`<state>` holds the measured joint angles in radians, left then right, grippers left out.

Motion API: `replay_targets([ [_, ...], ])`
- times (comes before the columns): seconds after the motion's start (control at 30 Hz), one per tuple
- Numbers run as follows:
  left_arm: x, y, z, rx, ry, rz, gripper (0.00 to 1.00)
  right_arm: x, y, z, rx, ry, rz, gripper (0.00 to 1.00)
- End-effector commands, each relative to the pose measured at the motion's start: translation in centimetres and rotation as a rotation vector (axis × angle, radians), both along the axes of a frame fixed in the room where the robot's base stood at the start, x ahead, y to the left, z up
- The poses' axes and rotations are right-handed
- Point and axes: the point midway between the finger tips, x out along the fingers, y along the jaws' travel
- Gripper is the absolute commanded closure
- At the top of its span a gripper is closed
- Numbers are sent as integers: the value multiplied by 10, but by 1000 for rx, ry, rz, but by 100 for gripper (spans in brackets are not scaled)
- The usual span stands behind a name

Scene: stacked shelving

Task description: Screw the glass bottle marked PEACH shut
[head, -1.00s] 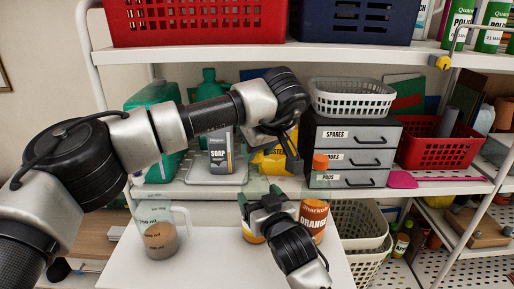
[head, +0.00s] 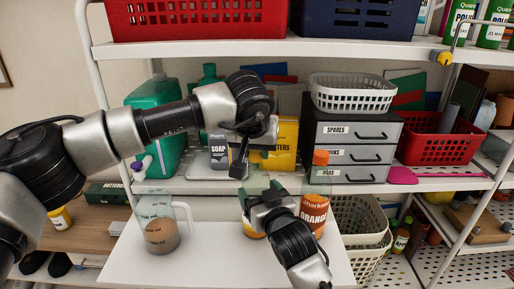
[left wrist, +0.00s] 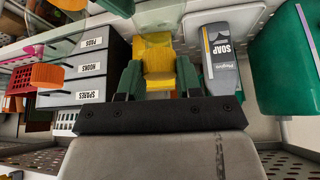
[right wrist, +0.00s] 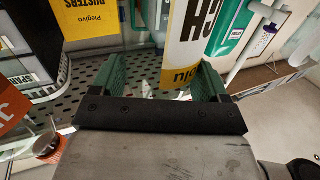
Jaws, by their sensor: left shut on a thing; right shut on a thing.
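The PEACH glass bottle (right wrist: 190,50) shows close up in the right wrist view, its white and yellow label turned sideways with only part of the word readable. My right gripper (head: 262,196) is shut on it above the white table board (head: 205,262); in the head view the gripper hides much of the bottle. My left gripper (head: 240,168) is raised behind and slightly left of the right one, in front of the shelf. It is shut on a small yellow thing (left wrist: 160,72), apparently a lid, against the yellow box behind. The bottle's mouth is not clearly visible.
A measuring jug (head: 163,232) stands on the left of the board. Behind are a SOAP bottle (head: 218,150), a yellow DUSTERS box (head: 286,142) and grey drawers (head: 350,155).

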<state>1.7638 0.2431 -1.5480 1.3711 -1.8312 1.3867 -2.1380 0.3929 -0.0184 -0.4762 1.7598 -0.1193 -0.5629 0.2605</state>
Motion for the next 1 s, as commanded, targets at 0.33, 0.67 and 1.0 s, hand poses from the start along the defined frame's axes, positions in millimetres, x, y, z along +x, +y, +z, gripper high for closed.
replay_targets([
  [0.33, 2, 4, -1, -4, 2, -574, 87, 0, 0, -2, 0, 4, 1, 91],
  [0.67, 2, 4, 0, 0, -6, -699, 87, 0, 0, -2, 0, 4, 0, 91],
  [1.0, 2, 4, 0, 0, -6, -698, 40, 0, 0, -2, 0, 4, 0, 91],
])
